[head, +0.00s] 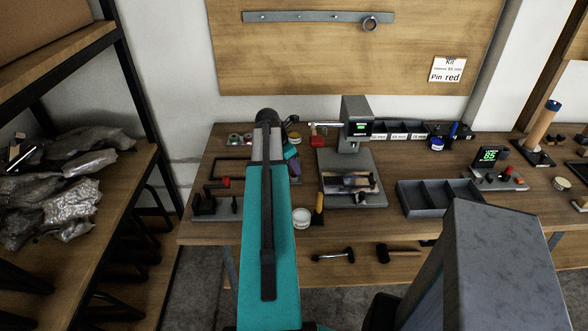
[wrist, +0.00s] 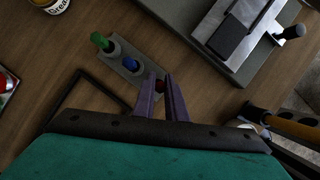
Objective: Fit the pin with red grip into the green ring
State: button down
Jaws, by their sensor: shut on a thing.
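My gripper (wrist: 163,88) is shut on the red grip (wrist: 160,85) of a pin, between its two purple fingers. The pin is at the near end of a small grey rack (wrist: 118,52); its lower part is hidden, so I cannot tell how far it sits in its hole. A green-topped pin (wrist: 101,40) and a blue-topped pin (wrist: 131,63) stand in the same rack. In the head view my arm covers most of this spot, and a purple part of my gripper (head: 291,158) shows beside it. I cannot clearly make out the green ring.
A grey press (head: 355,125) with a flat base is right of my gripper. An empty divided tray (head: 438,197) stands farther right. A black frame (wrist: 84,77) lies left of the rack. A white-lidded jar (head: 301,217) is near the front edge. A card (head: 448,69) reads "Pin red".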

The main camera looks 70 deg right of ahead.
jog(key=shift+d+r+b, duration=0.1)
jog(key=shift+r+b, duration=0.35)
jog(key=shift+r, duration=0.85)
jog(key=s+a+r+b, duration=0.1)
jog(key=s+a+b, duration=0.3)
jog(key=a, duration=0.8)
jog(key=shift+s+a+b, duration=0.3)
jog(key=shift+s, duration=0.1)
jog(key=shift+b, duration=0.4)
jog(key=b, duration=0.5)
jog(key=shift+s+a, duration=0.15)
jog(key=shift+a, duration=0.15)
jog(key=b, duration=0.3)
jog(key=shift+s+a, duration=0.1)
jog(key=shift+a, duration=0.25)
jog(key=b, duration=0.2)
jog(key=shift+s+a+r+b, duration=0.1)
jog(key=shift+a+b, duration=0.2)
jog(key=shift+s+a+r+b, duration=0.1)
jog(key=shift+a+r+b, duration=0.15)
jog(key=shift+b, duration=0.4)
